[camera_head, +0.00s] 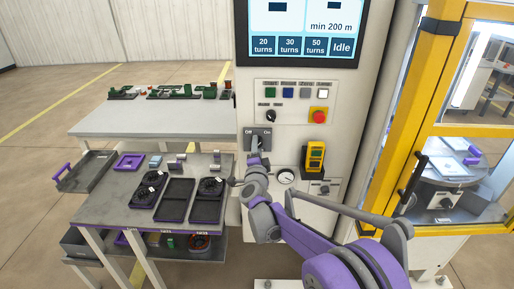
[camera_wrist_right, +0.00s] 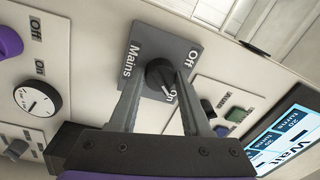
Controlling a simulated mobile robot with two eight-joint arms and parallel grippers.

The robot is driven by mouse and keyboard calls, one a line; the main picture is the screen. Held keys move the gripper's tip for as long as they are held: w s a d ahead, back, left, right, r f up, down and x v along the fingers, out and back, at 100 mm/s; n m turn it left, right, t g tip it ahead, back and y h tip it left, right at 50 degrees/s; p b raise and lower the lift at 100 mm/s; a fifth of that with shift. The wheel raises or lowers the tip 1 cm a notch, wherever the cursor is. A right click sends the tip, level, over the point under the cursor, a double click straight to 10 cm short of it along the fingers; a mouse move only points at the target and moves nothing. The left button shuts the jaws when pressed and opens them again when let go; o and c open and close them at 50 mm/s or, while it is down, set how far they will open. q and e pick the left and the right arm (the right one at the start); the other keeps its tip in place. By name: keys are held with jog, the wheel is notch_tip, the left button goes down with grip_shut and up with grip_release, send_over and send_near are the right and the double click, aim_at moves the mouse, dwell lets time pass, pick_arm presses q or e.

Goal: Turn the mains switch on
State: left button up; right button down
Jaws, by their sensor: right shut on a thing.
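The mains switch is a grey plate (camera_head: 268,134) with Off and On labels and a dark rotary knob, on the front of the pale machine cabinet. In the right wrist view the plate (camera_wrist_right: 147,42) shows close up, with the black knob (camera_wrist_right: 158,72) between my fingers. My right gripper (camera_head: 257,150) reaches up to it, and its fingers (camera_wrist_right: 160,85) are shut on the knob. The knob's lower end lies close to the On label in the wrist view; its exact angle is hard to tell. My left gripper is not in view.
Above the switch are a row of buttons (camera_head: 295,93), a red stop button (camera_head: 319,115) and a lit screen (camera_head: 300,25). A yellow device (camera_head: 315,156) and a dial gauge (camera_head: 286,177) sit to the right. A worktable (camera_head: 100,207) with trays and fans stands left.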

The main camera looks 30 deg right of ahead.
jog(key=shift+c, duration=1.8)
grip_release()
jog(key=v, duration=1)
jog(key=shift+s+a+b, duration=0.25)
jog(key=shift+s+b, duration=0.1)
